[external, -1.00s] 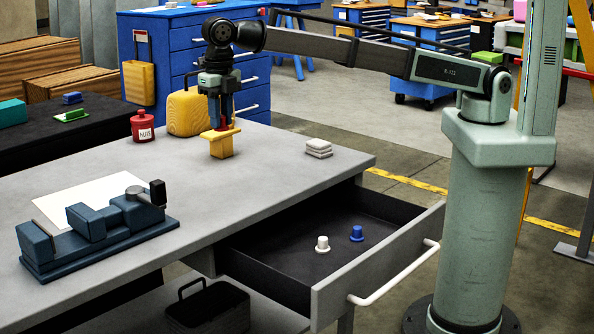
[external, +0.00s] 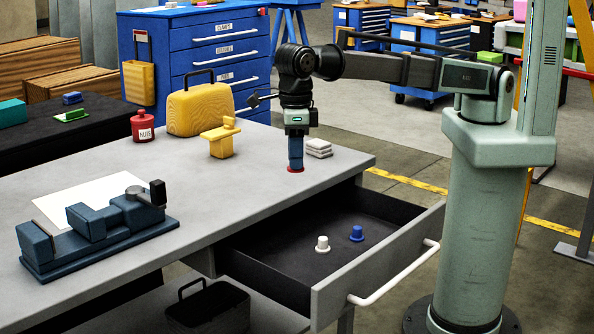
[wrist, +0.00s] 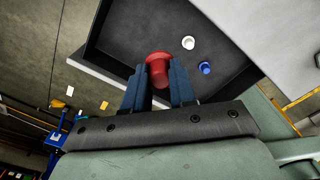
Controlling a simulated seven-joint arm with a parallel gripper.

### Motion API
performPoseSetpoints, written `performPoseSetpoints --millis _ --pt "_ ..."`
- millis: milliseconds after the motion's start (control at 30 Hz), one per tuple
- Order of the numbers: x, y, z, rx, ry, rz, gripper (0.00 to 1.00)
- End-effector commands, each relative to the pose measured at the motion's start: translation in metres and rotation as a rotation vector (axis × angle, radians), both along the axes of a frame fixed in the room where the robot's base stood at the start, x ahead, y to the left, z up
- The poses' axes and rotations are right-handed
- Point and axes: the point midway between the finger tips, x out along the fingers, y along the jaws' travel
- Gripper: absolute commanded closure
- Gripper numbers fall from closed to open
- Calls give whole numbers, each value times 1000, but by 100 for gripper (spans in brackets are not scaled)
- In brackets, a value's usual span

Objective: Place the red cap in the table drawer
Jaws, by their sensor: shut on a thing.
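My gripper (external: 296,166) is shut on the red cap (external: 296,170), which shows as a small red rim under the fingers, by the table's right part in the external view. In the wrist view the red cap (wrist: 158,68) sits between the two blue fingers. The table drawer (external: 285,262) is pulled open with a dark inside. A white cap (external: 322,244) and a blue cap (external: 356,233) stand in it. The wrist view also shows the white cap (wrist: 188,43) and the blue cap (wrist: 205,68) beyond my fingers.
A yellow stand (external: 221,140) is on the table, with a yellow case (external: 200,108) and a red pot (external: 143,127) behind it. A stack of pale pads (external: 318,148) lies just right of my gripper. A blue vise (external: 100,228) is at the left front.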

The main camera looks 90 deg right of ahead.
Motion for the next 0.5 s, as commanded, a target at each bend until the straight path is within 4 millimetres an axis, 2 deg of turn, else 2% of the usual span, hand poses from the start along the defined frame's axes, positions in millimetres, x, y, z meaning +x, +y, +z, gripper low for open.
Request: performPoseSetpoints --millis 33,300,500 --pt "-1 -1 -13 -2 3 -1 100" --pt "-1 -1 -85 -2 3 -2 100" --pt "0 -1 -123 -1 2 -3 100"
